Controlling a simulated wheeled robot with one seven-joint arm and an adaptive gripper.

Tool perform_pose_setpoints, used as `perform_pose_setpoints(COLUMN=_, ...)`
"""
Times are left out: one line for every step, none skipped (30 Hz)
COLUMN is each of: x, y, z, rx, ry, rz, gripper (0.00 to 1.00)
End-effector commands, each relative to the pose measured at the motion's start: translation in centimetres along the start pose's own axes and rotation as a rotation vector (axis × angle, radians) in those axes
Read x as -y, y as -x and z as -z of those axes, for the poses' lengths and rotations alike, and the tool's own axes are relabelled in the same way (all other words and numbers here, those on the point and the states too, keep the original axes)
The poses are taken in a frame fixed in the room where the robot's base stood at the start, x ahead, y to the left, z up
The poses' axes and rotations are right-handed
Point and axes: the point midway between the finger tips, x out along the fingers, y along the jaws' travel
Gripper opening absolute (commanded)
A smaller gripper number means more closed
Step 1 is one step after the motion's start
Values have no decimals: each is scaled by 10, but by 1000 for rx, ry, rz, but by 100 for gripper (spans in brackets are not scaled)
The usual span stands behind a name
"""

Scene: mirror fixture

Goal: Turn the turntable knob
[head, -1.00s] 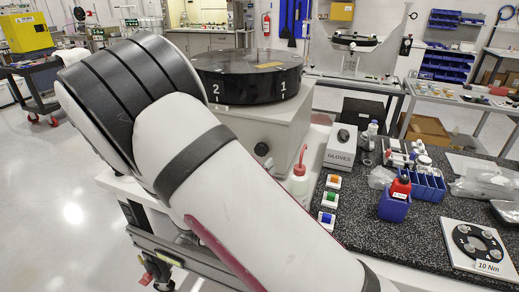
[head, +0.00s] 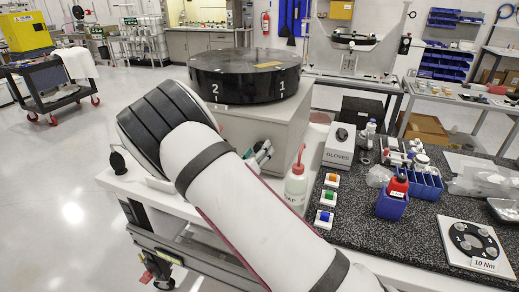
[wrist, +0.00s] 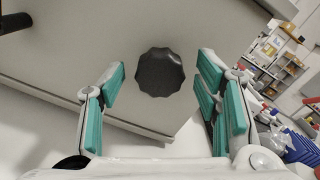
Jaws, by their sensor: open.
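The turntable (head: 246,75) is a black disc marked 2 and 1 on its side, on top of a light grey box (head: 290,125). In the wrist view the black, scalloped knob (wrist: 160,72) sits on the box's face, between my two open teal-padded fingers. A gap shows on each side of it, and neither finger touches it. My gripper (wrist: 161,80) is empty. In the head view my gripper (head: 262,152) is at the box's front face, partly behind my arm. The knob cannot be made out clearly there.
A white squeeze bottle (head: 296,185) with a red tip stands just right of my gripper. Clear floor lies left.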

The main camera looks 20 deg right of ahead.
Motion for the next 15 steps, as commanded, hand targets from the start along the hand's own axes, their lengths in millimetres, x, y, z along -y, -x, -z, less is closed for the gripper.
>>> perform_pose_setpoints(x=0, y=-6, z=0, rx=-1, ry=-1, rz=1, gripper=57)
perform_pose_setpoints(x=0, y=-9, z=0, rx=-1, ry=-1, rz=0, gripper=57)
perform_pose_setpoints(x=0, y=-12, z=1, rx=-1, ry=0, rz=0, gripper=57)
perform_pose_setpoints(x=0, y=-14, z=1, rx=-1, ry=0, rz=0, gripper=57)
perform_pose_setpoints(x=0, y=-16, z=0, rx=-1, ry=0, rz=0, gripper=57)
perform_pose_setpoints(x=0, y=-18, z=0, rx=0, ry=0, rz=0, gripper=57)
perform_pose_setpoints(x=0, y=-19, z=0, rx=0, ry=-1, rz=-1, gripper=57)
perform_pose_setpoints(x=0, y=-19, z=0, rx=0, ry=-1, rz=-1, gripper=57)
perform_pose_setpoints(x=0, y=-20, z=0, rx=0, ry=0, rz=-1, gripper=57)
perform_pose_setpoints(x=0, y=-20, z=0, rx=0, ry=0, rz=-1, gripper=57)
perform_pose_setpoints(x=-1, y=-20, z=0, rx=0, ry=0, rz=-1, gripper=57)
perform_pose_setpoints(x=0, y=-20, z=0, rx=0, ry=0, rz=-1, gripper=57)
perform_pose_setpoints(x=0, y=-20, z=0, rx=0, ry=0, rz=-1, gripper=57)
perform_pose_setpoints(x=0, y=-20, z=0, rx=0, ry=0, rz=-1, gripper=57)
perform_pose_setpoints(x=0, y=-20, z=0, rx=0, ry=0, rz=-1, gripper=57)
